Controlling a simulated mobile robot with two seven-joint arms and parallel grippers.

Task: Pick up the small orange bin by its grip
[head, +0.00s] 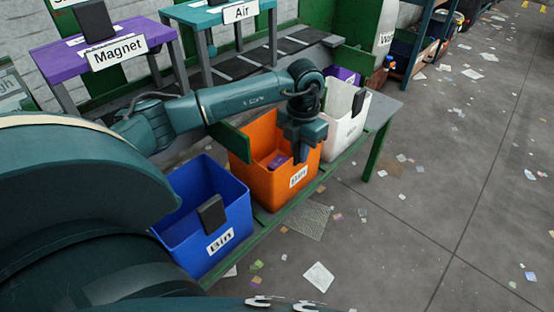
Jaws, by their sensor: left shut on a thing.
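The small orange bin (262,183) stands on a low green-edged bench, between a blue bin and a white bin. It has a white label reading "Bin" on its front, and a small purple item (278,161) lies inside. My left gripper (300,152) reaches in from the left and points down over the orange bin's front right wall. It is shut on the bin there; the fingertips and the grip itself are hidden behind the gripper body. My right gripper does not show.
The blue bin (186,238) stands close on the near left and the white bin (342,136) close on the far right, each with a dark block grip. Purple "Magnet" (75,62) and teal "Air" (207,15) stands rise behind. The littered floor (430,190) at right is open.

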